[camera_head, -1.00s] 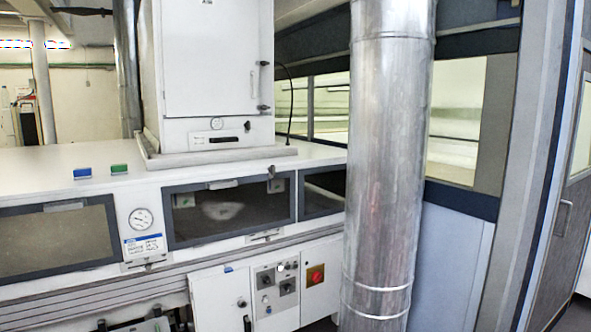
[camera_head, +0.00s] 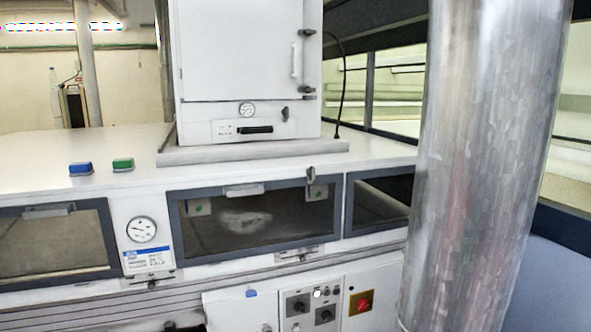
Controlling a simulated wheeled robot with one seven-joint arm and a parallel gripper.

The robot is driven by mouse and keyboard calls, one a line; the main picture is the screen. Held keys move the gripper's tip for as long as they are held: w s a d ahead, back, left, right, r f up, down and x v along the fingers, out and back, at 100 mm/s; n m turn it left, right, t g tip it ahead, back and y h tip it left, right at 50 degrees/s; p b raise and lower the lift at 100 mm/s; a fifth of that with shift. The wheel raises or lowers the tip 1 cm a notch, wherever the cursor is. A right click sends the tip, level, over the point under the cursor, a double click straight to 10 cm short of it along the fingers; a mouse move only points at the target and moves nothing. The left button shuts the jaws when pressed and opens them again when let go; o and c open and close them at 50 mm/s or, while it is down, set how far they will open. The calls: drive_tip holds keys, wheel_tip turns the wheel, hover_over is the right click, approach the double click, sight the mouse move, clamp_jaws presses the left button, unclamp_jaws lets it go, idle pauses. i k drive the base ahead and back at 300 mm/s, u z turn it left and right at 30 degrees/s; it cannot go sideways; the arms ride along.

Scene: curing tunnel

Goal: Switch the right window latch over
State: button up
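A long white machine carries dark-framed windows along its front. The middle window (camera_head: 262,222) is shut, with a pale blurred shape behind its glass. A small grey lever, which looks like a latch (camera_head: 311,174), stands roughly upright at the top right of this window's frame. I cannot tell whether it is the right window latch. A pale handle (camera_head: 244,190) sits at the frame's top middle. The right window (camera_head: 380,200) is partly hidden by a metal duct, and no latch shows on its visible part. My gripper is not in view.
A thick metal duct (camera_head: 485,150) stands in front at the right. A white cabinet (camera_head: 240,55) rests on the machine top. Blue (camera_head: 80,168) and green (camera_head: 123,164) buttons, a gauge (camera_head: 141,229) and a red switch (camera_head: 361,302) are nearby. The left window (camera_head: 55,240) appears shut.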

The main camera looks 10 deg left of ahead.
sight(310, 172)
drive_tip(key=u, duration=0.65)
drive_tip(key=i, duration=0.85)
drive_tip(key=u, duration=1)
